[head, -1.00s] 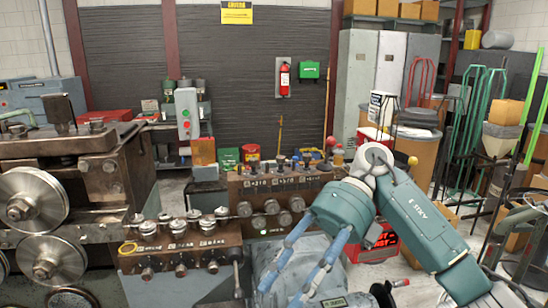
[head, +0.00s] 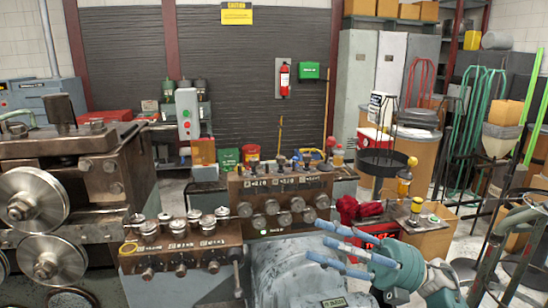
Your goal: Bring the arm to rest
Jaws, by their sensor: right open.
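My right gripper (head: 318,240) is in the head view at the lower right of the middle. Its teal body lies low, and its blue-padded fingers point left, spread open with nothing between them. The fingers appear in front of the grey-blue machine housing (head: 268,268); I cannot tell how close they are to it. The spring coiler (head: 75,165), with its large metal wheels (head: 32,198), stands at the left, apart from the gripper. My left gripper is not in view.
Two rows of knobs, on the front block (head: 185,245) and the rear block (head: 275,190), lie left of the gripper. A red cloth (head: 360,210) and bottles sit behind it. Green hand trucks (head: 485,125) and a barrel (head: 412,150) stand at the right.

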